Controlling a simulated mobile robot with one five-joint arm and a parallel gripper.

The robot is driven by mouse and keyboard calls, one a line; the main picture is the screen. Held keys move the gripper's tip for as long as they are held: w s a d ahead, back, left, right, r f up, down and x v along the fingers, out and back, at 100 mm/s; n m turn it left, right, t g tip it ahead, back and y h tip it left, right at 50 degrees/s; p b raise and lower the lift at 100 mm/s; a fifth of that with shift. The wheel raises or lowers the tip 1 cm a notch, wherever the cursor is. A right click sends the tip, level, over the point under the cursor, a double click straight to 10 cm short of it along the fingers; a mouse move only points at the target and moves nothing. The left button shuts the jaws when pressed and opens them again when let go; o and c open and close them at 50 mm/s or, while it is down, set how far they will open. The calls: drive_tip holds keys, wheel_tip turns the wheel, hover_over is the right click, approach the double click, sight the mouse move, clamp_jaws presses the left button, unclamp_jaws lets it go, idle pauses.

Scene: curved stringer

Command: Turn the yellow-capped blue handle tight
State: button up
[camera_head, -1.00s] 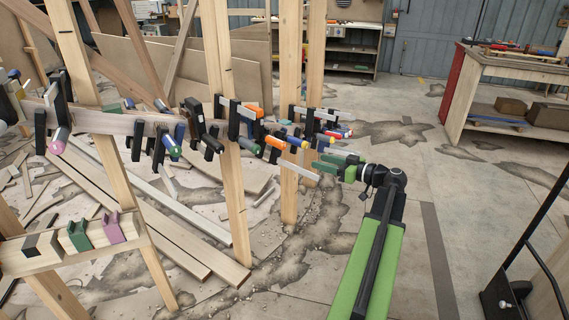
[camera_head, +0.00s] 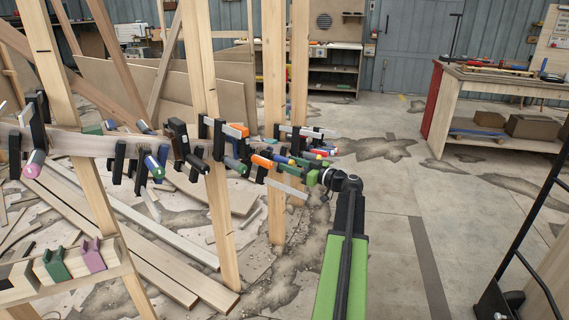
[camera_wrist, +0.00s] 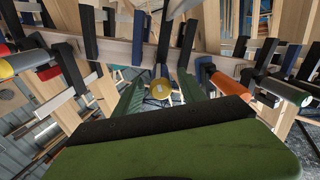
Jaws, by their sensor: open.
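The blue handle with the yellow cap (camera_head: 285,160) is on a clamp of the curved wooden strip, in the cluster right of the middle post. In the wrist view its round yellow cap (camera_wrist: 161,89) faces the camera and hides most of the handle. My gripper (camera_head: 312,176) has green fingers and is open beside this cluster. In the wrist view the cap shows between the two fingers (camera_wrist: 160,86), apart from both. I cannot tell how deep the handle reaches between them.
Black clamp bars crowd around. Wooden posts (camera_head: 273,100) stand behind the strip. Open floor (camera_head: 395,215) lies to the right. A black metal frame (camera_head: 530,235) stands at far right.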

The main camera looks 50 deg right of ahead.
sight(281, 160)
drive_tip(key=shift+w+a, duration=0.15)
drive_tip(key=shift+w, duration=1.25)
clamp_jaws()
